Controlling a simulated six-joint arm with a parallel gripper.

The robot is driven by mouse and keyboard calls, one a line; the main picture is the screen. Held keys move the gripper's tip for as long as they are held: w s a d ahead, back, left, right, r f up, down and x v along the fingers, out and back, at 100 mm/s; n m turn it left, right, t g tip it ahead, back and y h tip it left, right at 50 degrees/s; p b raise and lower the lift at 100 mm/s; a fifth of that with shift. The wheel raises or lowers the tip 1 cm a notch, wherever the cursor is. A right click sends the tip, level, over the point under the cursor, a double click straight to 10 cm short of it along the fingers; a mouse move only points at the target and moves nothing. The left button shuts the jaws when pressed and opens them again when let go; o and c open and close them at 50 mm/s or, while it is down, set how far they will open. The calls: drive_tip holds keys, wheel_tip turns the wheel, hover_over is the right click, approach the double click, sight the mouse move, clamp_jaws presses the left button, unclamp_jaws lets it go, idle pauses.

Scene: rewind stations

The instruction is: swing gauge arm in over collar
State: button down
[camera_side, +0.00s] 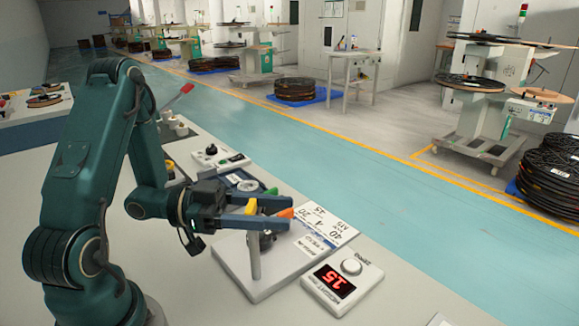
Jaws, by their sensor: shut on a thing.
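My gripper (288,213) reaches in from the left, its two blue-grey fingers level above a light base plate (240,285). It is shut on the gauge arm, whose orange end (284,213) shows between the fingertips; the rest of the gauge arm is mostly hidden by the fingers. A grey upright post (254,256) stands on the plate below the fingers. A dark, round metal part (267,239), perhaps the collar, sits just right of the post, partly covered from above. I cannot tell whether the gauge arm is over it.
A counter box (342,284) with a white knob and red digits stands right of the plate. A printed card (325,226) lies behind it. A small switch box (220,156) stands farther back. The bench front is clear.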

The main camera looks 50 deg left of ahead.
drive_tip(key=shift+w+a+n+t+y, duration=0.1)
drive_tip(key=shift+a+n+t+y, duration=0.05)
drive_tip(key=shift+n+t+y, duration=0.5)
drive_tip(key=shift+y, duration=0.35)
drive_tip(key=shift+c, duration=1.4)
unclamp_jaws()
drive_tip(key=shift+a, duration=0.1)
drive_tip(key=s+a+r, duration=0.2)
drive_tip(key=s+r, duration=0.1)
drive_tip(key=r, duration=0.4)
drive_tip(key=shift+s+a, duration=0.4)
